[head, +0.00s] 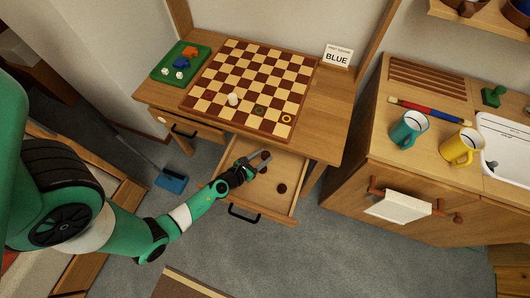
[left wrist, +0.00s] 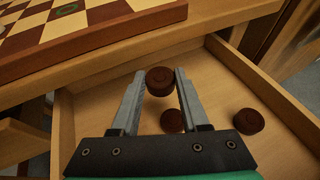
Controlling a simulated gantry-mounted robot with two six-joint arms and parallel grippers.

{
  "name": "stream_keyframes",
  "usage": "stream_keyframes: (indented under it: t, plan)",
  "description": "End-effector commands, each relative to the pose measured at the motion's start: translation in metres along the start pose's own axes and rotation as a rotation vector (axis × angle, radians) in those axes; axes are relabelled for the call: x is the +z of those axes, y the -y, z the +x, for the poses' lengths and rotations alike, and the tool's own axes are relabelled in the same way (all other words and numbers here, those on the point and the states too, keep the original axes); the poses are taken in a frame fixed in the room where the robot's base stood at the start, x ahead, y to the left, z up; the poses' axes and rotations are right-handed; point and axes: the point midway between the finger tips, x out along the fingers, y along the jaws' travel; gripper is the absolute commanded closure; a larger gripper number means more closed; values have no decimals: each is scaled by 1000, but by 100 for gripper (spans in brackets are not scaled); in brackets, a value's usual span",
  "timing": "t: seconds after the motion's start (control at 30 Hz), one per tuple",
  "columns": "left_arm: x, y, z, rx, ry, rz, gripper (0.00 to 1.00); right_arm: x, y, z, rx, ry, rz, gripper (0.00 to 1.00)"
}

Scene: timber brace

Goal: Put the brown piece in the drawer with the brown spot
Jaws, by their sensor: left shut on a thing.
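The left gripper (head: 261,160) is over the open drawer (head: 262,203) under the table. It is shut on a dark brown round piece (left wrist: 165,76), held between its fingertips above the drawer floor. Two more brown pieces are in the drawer: one (left wrist: 172,121) shows between the fingers, and another (left wrist: 248,121) lies to the right. In the head view, the right-hand one (head: 281,188) is clear of the gripper. I cannot make out a brown spot on a drawer. The right gripper is not in view.
A chessboard (head: 250,85) with a white piece (head: 232,99) lies on the table above the drawer. A green tray (head: 181,62) stands left, and a BLUE sign (head: 338,56) at the back. A second drawer (head: 180,125) is on the left. A cabinet with mugs (head: 409,129) stands right.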

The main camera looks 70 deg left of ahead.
Motion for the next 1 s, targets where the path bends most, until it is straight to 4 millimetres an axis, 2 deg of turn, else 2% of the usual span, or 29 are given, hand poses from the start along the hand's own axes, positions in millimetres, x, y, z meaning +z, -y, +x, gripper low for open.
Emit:
stream_keyframes:
  t: [0.03,0.1,0.33,0.4,0.57,0.83,0.97,1.0]
  plan:
    - [-11,-3,11,2,2,0,100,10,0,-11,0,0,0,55]
    - [-12,-4,16,1,2,0,100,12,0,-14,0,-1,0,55]
    - [-14,-6,22,0,1,-1,100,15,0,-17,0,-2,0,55]
    - [-21,-8,32,2,3,-1,100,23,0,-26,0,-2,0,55]
    - [-46,-7,41,0,1,1,100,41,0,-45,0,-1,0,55]
    - [-43,-7,40,0,1,-1,100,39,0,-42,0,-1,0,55]
    - [-48,-7,42,0,1,0,100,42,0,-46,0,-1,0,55]
    - [-48,-7,42,0,1,0,54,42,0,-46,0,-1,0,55]
